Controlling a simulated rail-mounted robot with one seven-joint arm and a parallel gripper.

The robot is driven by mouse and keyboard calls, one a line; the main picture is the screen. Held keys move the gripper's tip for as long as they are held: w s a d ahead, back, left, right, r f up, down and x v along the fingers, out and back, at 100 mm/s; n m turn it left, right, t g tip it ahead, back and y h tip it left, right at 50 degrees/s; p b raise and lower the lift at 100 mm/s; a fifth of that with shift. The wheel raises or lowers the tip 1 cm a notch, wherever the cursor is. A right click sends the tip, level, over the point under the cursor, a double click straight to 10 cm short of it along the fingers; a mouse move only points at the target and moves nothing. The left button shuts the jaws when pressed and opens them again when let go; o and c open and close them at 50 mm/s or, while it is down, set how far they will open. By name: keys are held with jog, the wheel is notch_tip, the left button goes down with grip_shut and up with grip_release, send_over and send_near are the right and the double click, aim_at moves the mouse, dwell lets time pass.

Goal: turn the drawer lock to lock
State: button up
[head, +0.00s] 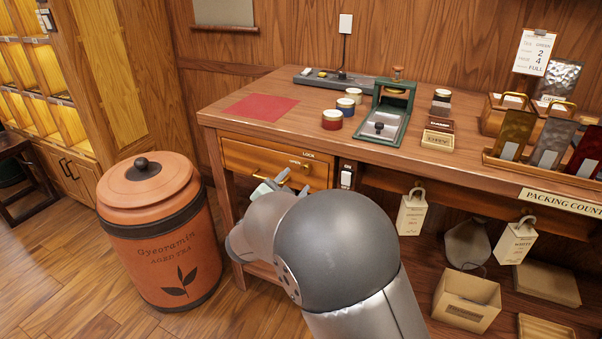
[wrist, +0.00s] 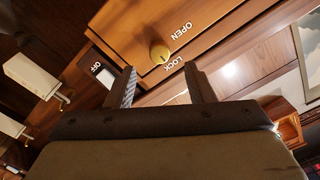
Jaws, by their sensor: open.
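The drawer (head: 248,158) is set in the wooden counter and looks shut in the head view. In the wrist view, its front (wrist: 140,22) carries a round brass lock knob (wrist: 160,53) between the words OPEN and LOCK. Which word the knob points to is too small to tell. My gripper (wrist: 161,70) is open, with its two fingers apart. The knob shows just beyond and between the fingertips, and nothing is held. In the head view, my arm hides much of my gripper and the drawer's lower part.
A switch marked OFF (wrist: 104,75) is beside the drawer. A large orange tea canister (head: 160,235) stands on the floor at left. Jars and a green press (head: 385,115) stand on the countertop.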

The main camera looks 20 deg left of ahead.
jog(key=s+a+p, duration=0.1)
jog(key=s, duration=1)
jog(key=shift+s, duration=0.15)
jog(key=shift+r, duration=0.15)
jog(key=w+d+r+n+g+y+p, duration=0.3)
jog(key=w+d+r+n+y+p, duration=0.15)
jog(key=w+d+r+p, duration=0.3)
jog(key=s+d+r+n+g+y+p, duration=0.2)
jog(key=d+r+g+p, duration=0.2)
jog(key=d+r+p, duration=0.1)
jog(key=s+d+r+g+h+p, duration=0.1)
jog(key=s+d+g+p, duration=0.2)
jog(key=s+d, duration=0.5)
jog(key=s+d+r+n+g+h+p, duration=0.1)
jog(key=s+d+r+g+h+p, duration=0.1)
jog(key=s+d, duration=0.5)
jog(key=s+d+r+n+g+h+p, duration=0.1)
jog(key=s+d+r+g+p, duration=0.1)
jog(key=s+d+g+p, duration=0.3)
jog(key=s+d, duration=0.3)
jog(key=d, duration=0.2)
jog(key=shift+s+d+g, duration=0.3)
jog(key=shift+s, duration=0.05)
jog(key=shift+h, duration=0.25)
